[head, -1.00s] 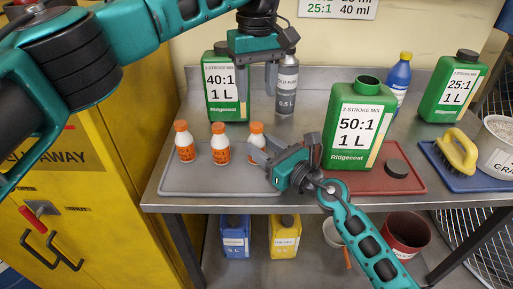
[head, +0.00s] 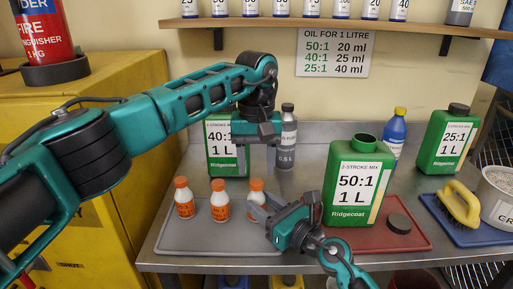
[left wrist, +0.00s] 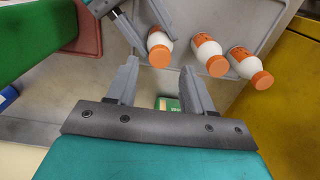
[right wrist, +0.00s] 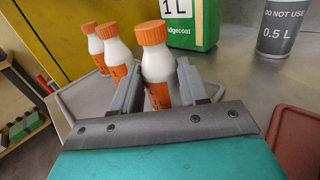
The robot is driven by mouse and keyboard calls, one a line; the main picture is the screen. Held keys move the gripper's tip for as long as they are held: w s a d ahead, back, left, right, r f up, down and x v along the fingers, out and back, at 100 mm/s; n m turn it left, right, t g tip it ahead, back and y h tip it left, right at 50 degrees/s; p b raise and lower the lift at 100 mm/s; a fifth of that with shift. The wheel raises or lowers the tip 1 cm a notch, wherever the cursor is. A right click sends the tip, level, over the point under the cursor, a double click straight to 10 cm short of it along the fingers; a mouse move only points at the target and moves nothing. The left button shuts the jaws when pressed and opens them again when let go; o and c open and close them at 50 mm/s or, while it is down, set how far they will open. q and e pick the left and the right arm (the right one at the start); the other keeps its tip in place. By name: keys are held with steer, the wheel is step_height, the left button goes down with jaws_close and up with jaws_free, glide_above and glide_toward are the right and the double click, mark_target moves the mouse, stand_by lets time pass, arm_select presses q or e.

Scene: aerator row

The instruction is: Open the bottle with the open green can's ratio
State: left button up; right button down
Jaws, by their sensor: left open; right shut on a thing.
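The open green can (head: 352,185) reads 50:1, 1 L; its dark cap (head: 399,223) lies beside it on the red tray. Three white bottles with orange caps stand on the grey tray: left (head: 184,198), middle (head: 220,200) and right (head: 256,190). Their labels are too small to read. My right gripper (head: 264,207) is shut on the right bottle, which also shows upright between its fingers in the right wrist view (right wrist: 155,65). My left gripper (head: 258,160) is open and empty, above and behind that bottle. The wall sign (head: 334,55) gives 50:1 20 ml, 40:1 25 ml, 25:1 40 ml.
Capped green cans stand behind, 40:1 (head: 221,160) and 25:1 (head: 446,145). A grey 0.5 L bottle (head: 286,145) and a blue bottle (head: 395,135) stand at the back. A yellow brush (head: 460,203) lies on a blue mat. Several bottles line the shelf (head: 320,28).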

mark_target(256, 182)
arm_select(q)
steer(key=shift+f, duration=1.85)
steer(key=shift+c, duration=0.5)
